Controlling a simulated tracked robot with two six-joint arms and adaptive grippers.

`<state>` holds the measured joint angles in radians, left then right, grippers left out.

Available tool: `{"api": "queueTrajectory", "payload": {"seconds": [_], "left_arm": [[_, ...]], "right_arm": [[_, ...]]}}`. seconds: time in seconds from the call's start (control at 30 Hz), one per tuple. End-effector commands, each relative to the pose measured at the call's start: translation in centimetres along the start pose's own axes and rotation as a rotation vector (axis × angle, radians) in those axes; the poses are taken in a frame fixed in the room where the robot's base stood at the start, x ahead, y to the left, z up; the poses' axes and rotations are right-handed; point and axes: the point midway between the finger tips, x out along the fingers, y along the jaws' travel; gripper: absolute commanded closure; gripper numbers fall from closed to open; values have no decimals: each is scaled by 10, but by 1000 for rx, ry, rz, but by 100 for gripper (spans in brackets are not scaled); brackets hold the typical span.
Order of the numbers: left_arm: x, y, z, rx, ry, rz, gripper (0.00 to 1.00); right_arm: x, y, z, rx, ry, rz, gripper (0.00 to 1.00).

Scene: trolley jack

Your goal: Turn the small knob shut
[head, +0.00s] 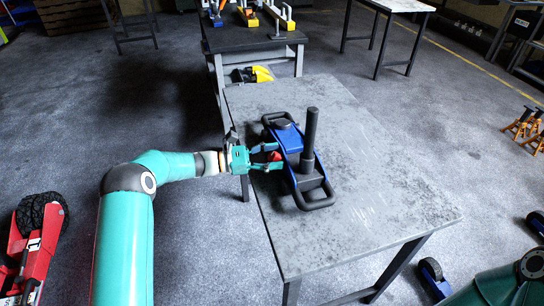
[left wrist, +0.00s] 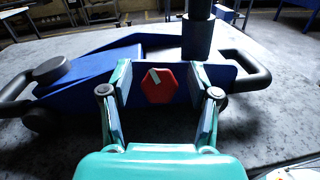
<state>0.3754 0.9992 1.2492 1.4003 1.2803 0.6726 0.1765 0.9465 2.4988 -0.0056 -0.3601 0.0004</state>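The blue trolley jack (head: 293,139) lies on the grey table, with black handles at its ends and a black upright post. Its small red knob (left wrist: 159,86), roughly hexagonal with a pale mark on its face, is on the side facing my left gripper. My left gripper (left wrist: 160,84) is open, one finger on each side of the knob, with a visible gap on both sides. In the head view the left gripper (head: 277,157) reaches the jack's left side and partly hides the knob. My right gripper is not in view.
The grey table (head: 390,205) is clear to the right of the jack. A darker bench (head: 250,37) with several tools stands behind. Orange jack stands (head: 522,122) stand on the floor at right, and a red jack (head: 38,245) at left.

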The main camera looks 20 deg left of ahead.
Motion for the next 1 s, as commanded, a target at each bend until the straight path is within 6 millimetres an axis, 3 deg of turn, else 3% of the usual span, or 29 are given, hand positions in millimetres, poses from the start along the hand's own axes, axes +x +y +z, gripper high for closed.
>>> {"api": "queueTrajectory", "payload": {"seconds": [0.37, 0.8, 1.0], "left_arm": [[-11, 1, 0, 0, 0, 2, 39], [-92, 0, -1, 0, 1, 4, 39], [-116, 0, -1, 0, 1, 3, 39]], "right_arm": [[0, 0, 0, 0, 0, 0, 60], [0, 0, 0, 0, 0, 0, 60], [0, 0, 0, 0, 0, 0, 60]]}}
